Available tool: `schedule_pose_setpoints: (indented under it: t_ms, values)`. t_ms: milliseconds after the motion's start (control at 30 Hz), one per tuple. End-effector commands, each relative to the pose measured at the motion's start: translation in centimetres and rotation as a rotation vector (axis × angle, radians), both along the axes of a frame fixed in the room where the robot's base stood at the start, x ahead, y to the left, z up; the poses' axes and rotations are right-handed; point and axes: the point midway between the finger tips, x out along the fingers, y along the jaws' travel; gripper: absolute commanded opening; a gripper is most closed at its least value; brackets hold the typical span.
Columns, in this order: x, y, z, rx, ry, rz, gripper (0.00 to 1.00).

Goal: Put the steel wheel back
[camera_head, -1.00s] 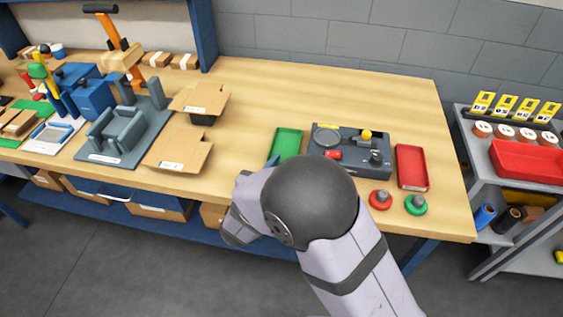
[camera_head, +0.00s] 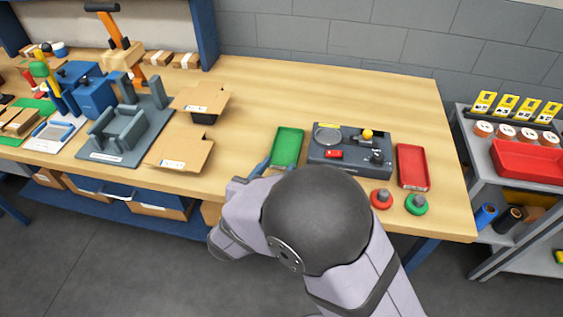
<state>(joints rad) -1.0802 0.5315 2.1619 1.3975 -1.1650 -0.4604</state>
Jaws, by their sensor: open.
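A dark grey device (camera_head: 346,164) stands on the bench at centre right, with a red block, a yellow knob and a dark knob on it. A round grey disc (camera_head: 328,136) lies at its back left; I cannot tell whether this is the steel wheel. A green tray (camera_head: 288,147) lies left of the device and looks empty. A red tray (camera_head: 412,167) lies on its right. My gripper (camera_head: 260,170) is open beside the green tray's lower left, near the bench's front edge. Its fingers are mostly hidden behind my arm.
A red button (camera_head: 381,199) and a green button (camera_head: 416,204) stand at the front right. Cardboard pieces (camera_head: 181,149) and a grey fixture (camera_head: 120,133) occupy the left. The bench behind the device is clear. A grey cart (camera_head: 488,150) stands at the right.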

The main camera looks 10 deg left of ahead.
Motion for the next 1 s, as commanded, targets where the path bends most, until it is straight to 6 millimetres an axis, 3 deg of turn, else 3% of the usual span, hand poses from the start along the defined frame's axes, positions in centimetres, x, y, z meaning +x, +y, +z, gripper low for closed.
schedule_pose_setpoints:
  t_ms: [200, 400, 1000]
  values:
    - [-3.9, 0.8, 1.1, 0.001, 0.0, 0.005, 0.42]
    - [-6.2, 1.1, 1.9, 0.0, 0.0, 0.003, 0.42]
    - [-7.1, 1.1, 2.2, 0.0, 0.001, 0.0, 0.42]
